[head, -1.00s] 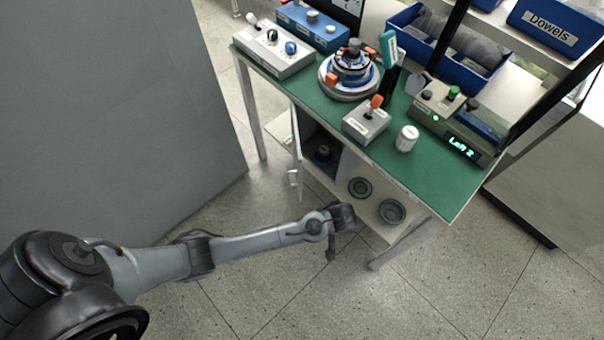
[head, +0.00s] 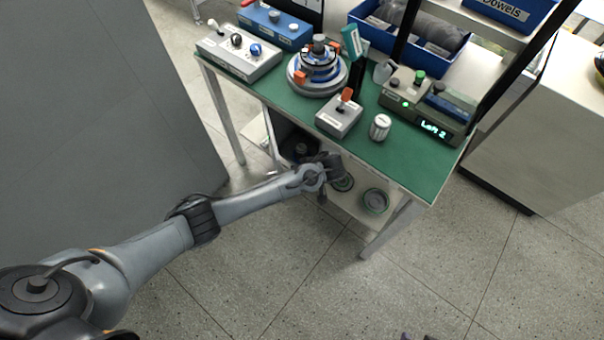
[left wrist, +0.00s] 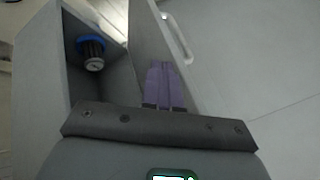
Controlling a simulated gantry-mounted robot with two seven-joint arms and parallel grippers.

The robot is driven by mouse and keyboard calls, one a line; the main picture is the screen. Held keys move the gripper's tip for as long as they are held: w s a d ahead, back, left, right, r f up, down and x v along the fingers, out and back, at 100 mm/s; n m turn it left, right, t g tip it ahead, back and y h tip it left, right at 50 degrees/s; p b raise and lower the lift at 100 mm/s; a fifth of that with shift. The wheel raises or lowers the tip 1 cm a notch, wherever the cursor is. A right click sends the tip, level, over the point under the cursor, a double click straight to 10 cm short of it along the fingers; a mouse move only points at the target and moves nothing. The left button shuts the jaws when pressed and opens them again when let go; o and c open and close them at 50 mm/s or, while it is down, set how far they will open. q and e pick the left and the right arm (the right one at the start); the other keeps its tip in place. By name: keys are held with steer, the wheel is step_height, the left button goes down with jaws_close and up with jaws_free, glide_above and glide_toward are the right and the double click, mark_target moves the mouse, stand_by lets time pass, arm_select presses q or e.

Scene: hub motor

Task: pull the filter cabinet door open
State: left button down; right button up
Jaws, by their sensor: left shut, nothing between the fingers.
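The filter cabinet (left wrist: 52,65) fills the left of the left wrist view. A filter with a blue top (left wrist: 91,50) is inside it. The door (left wrist: 150,40) stands partly open, its pale handle (left wrist: 180,38) on the outer face. My left gripper (left wrist: 161,70) is shut and empty, its purple fingers overlapping the door's inner side; I cannot tell whether they touch it. In the head view, the dark cabinet interior (head: 297,144) shows under the bench and my left wrist hides the fingers. Small dark purplish tips at the bottom edge may be my right gripper (head: 418,337).
The green bench (head: 405,165) above the cabinet carries a motor assembly (head: 318,68), control boxes and a white knob (head: 380,127). Two rings lie on the lower shelf beside the cabinet. A bench leg (head: 385,232) stands right of my arm. A grey panel (head: 90,90) stands left.

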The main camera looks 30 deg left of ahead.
arm_select(q)
steer(key=shift+s+a+f, duration=0.35)
steer(key=shift+s+a, duration=0.1)
steer(key=shift+a, duration=0.35)
steer(key=shift+s+a+f, duration=0.4)
steer(key=shift+a, duration=0.4)
steer(key=shift+s+a+f, duration=0.35)
steer(key=shift+s+a, duration=0.1)
steer(key=shift+a, duration=0.35)
